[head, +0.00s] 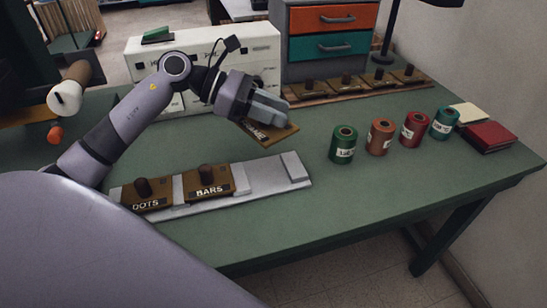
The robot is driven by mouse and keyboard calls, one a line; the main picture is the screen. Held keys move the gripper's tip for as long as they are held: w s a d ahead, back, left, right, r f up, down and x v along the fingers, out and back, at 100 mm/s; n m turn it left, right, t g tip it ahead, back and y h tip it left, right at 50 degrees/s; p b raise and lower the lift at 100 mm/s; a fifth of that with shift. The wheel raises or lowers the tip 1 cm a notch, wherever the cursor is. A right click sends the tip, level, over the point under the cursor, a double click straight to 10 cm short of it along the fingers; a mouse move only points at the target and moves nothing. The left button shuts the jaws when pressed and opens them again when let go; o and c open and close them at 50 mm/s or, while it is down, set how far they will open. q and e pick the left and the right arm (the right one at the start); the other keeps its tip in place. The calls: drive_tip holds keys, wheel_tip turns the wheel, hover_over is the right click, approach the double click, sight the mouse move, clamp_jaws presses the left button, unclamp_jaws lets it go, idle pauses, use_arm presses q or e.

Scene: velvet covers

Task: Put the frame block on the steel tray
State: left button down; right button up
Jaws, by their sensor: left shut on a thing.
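My left gripper (264,108) is shut on the frame block (278,135), a brown wooden block whose label is partly hidden and reads "...AME". It holds the block tilted above the table, behind the right part of the steel tray (262,178). The tray is a long pale metal strip near the table's front edge. On it sit the dots block (146,203) at the left end and the bars block (208,191) beside it. The tray is bare between the bars block and a raised pale piece at its right end. My right gripper is not in view.
Several thread spools stand at the right, the green one (343,146) closest to the tray. Red books (488,137) lie at far right. A wooden rack with knobbed blocks (347,82) and a drawer cabinet (327,47) stand behind.

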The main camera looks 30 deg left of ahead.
use_arm(q)
wheel_tip(320, 180, down, 12)
drive_tip(key=shift+w+f, duration=0.1)
drive_tip(key=shift+f, duration=0.15)
idle(0.3)
drive_tip(key=c, duration=1.2)
unclamp_jaws()
drive_tip(key=shift+f, duration=0.2)
drive_tip(key=o, duration=0.4)
drive_tip(key=shift+r, duration=0.2)
drive_tip(key=b+v, duration=0.2)
drive_tip(key=v, duration=1)
drive_tip(key=shift+r, duration=0.1)
